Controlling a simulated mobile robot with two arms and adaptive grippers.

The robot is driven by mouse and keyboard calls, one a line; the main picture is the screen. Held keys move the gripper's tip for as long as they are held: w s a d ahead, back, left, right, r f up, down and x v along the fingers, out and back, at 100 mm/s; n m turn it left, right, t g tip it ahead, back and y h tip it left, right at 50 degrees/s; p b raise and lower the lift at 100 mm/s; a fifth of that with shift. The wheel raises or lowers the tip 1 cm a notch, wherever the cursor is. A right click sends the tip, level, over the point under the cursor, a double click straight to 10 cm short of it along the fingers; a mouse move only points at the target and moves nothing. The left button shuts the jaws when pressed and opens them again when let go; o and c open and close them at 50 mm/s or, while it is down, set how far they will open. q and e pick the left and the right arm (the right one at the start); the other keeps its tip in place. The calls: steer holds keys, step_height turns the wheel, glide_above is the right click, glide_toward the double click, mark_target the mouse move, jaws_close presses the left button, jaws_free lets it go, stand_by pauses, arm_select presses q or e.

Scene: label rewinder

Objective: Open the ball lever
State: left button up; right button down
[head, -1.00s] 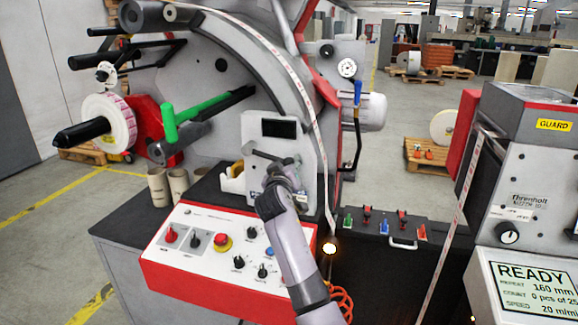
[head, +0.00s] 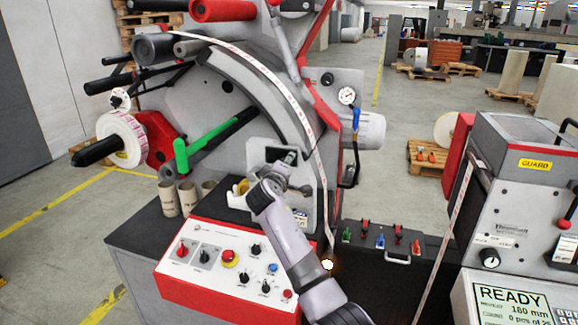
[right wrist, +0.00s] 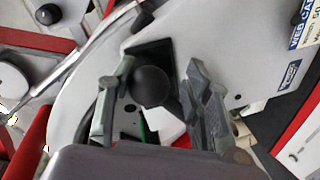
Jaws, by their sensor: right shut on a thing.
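The ball lever's black ball (right wrist: 150,86) shows in the right wrist view in front of a dark bracket on the pale machine plate. My right gripper (right wrist: 156,92) has one finger on each side of the ball and is shut on it. In the head view my right gripper (head: 290,160) is at the grey plate in the middle of the rewinder, above the control panel. The ball is hidden there by the gripper and arm. My left gripper is in neither view.
A green handle (head: 181,156) and a label roll (head: 121,139) are to the left. A blue-handled valve (head: 356,118) and a black case (head: 385,262) are to the right.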

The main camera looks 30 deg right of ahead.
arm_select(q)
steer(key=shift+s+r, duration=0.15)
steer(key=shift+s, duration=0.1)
arm_select(e)
steer(key=shift+w+a+r, duration=0.2)
steer(key=shift+a+r, duration=0.2)
steer(key=shift+r, duration=0.1)
steer(key=c, duration=1.2)
jaws_free()
steer(key=o, duration=0.5)
steer(key=shift+w+a+f, duration=0.15)
steer(key=shift+w, duration=0.05)
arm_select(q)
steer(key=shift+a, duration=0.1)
arm_select(e)
steer(key=shift+f, duration=0.1)
steer(key=shift+s, duration=0.1)
steer(key=shift+s+a, duration=0.15)
steer(key=v, duration=1.1)
steer(key=shift+s, duration=0.2)
